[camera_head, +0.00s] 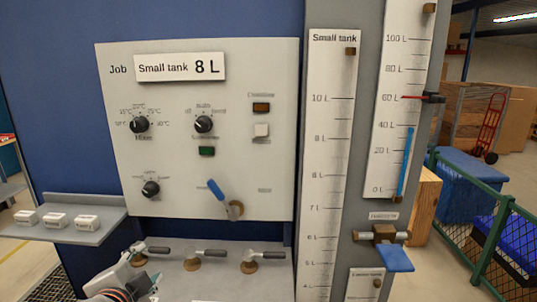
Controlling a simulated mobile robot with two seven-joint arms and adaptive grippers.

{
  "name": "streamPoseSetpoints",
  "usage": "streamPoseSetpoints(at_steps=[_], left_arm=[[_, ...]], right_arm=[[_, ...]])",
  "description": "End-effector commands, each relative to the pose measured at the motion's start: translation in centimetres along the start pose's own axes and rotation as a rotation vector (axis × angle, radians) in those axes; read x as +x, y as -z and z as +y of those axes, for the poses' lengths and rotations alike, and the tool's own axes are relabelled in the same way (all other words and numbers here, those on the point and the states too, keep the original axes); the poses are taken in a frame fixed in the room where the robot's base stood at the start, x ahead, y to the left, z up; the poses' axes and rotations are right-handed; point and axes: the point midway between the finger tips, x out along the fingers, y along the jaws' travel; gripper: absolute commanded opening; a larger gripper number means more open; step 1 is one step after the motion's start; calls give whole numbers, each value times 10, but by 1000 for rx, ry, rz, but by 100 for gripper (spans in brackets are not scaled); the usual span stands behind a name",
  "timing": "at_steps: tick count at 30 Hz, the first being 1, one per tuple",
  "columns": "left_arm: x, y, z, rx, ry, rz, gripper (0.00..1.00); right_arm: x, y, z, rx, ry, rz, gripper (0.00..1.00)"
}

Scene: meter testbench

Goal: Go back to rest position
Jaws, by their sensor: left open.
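My left gripper (133,264) is low at the left of the head view, in front of the bench shelf. It is open, and I see nothing held in it. Its fingers overlap the leftmost black-handled valve (155,250); I cannot tell whether they touch it. My right gripper is out of view. The white control panel (240,110) carries black knobs, buttons, a blue-handled lever (216,190) and a "Small tank 8 L" job card (180,68).
Two more black-handled valves (205,253) (262,254) stand on the shelf. Three white blocks (56,219) sit on a side ledge (105,230). Tall litre scales (330,150) (404,90) and a blue-handled brass valve (394,258) are at the right. A green fence (490,215) stands beyond.

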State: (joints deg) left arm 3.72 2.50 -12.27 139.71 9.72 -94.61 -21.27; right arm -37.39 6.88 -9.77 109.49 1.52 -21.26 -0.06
Motion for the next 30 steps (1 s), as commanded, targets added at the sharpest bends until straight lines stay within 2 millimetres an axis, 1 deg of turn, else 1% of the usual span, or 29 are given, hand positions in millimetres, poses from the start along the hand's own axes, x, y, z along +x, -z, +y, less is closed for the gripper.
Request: streamPoseSetpoints(at_steps=[1,2,3,5,6,9,12,19,20,21,22,26,29,30], left_arm=[[-1,-26,27,-19,-40,-49,45],[-3,-40,40,-34,-59,-77,45],[-6,-59,57,-53,-82,-114,45],[-13,-86,83,-77,-115,-169,45],[-18,-103,98,-92,-134,-204,45],[-34,-140,130,-123,-172,-282,45],[-50,-170,155,-143,-201,-347,45],[-89,-226,197,-173,-247,-471,45],[-94,-232,202,-177,-253,-484,45],[-83,-224,211,-201,-261,-449,45],[-78,-220,218,-216,-268,-431,45],[-63,-208,250,-284,-300,-356,45],[-52,-198,278,-349,-327,-294,45],[-48,-194,290,-379,-338,-268,45]], right_arm=[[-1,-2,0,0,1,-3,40],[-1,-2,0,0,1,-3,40],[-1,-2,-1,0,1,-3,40],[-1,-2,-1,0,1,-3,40],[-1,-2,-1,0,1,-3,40],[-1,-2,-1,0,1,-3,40],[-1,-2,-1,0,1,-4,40],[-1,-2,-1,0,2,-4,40],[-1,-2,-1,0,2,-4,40],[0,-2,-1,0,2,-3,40],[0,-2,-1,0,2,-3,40],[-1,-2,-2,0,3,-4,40],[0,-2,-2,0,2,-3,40],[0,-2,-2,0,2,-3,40]])
